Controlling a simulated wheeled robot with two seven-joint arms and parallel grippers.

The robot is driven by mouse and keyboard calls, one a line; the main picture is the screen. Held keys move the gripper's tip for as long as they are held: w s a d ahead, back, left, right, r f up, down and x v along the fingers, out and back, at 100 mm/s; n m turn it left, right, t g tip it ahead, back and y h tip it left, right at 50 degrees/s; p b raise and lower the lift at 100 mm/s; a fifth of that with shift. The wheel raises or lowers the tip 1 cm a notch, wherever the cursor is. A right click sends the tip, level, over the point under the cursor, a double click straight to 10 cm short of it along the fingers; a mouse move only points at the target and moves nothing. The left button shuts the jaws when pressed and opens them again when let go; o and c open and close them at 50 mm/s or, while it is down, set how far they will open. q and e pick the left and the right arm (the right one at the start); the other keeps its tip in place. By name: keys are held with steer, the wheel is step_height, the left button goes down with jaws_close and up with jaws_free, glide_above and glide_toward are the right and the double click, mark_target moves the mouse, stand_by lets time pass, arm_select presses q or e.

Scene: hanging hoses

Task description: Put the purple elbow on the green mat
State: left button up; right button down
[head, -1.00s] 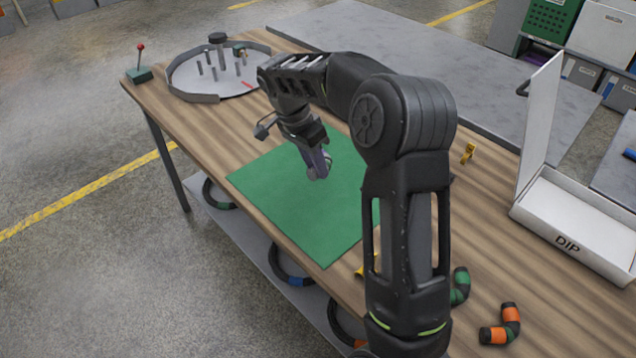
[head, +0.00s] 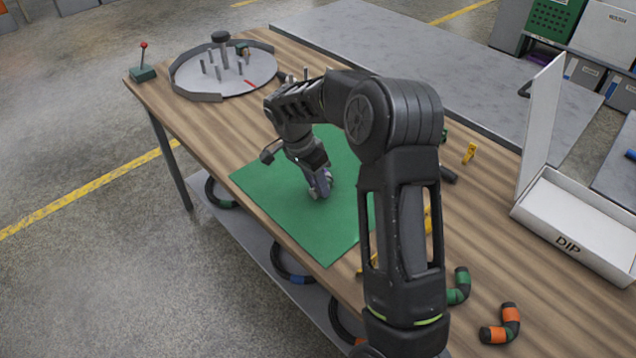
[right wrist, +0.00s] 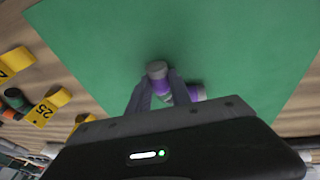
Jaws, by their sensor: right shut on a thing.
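The green mat (head: 290,215) lies flat on the wooden table, and it fills most of the right wrist view (right wrist: 240,45). My right gripper (head: 322,190) is over the middle of the mat, pointing down. In the right wrist view its fingers (right wrist: 165,95) are shut on the purple elbow (right wrist: 160,82), which has grey ends and purple bands. The elbow is at or just above the mat; I cannot tell whether it touches. In the head view the fingers mostly hide it. My left gripper is not in view.
Green-banded (head: 460,286) and orange-banded (head: 509,322) elbows lie at the front right. A white box marked DIP (head: 575,225) stands on the right. A round tray with pegs (head: 225,75) and a red-knobbed lever box (head: 143,73) are at the far left. Yellow tags (right wrist: 40,112) lie beside the mat.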

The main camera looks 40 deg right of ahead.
steer(key=c, duration=1.4)
jaws_free()
steer(key=shift+c, duration=0.2)
steer(key=shift+r, duration=0.1)
steer(key=v, duration=1.1)
steer(key=shift+r, duration=0.35)
steer(key=shift+w, duration=0.1)
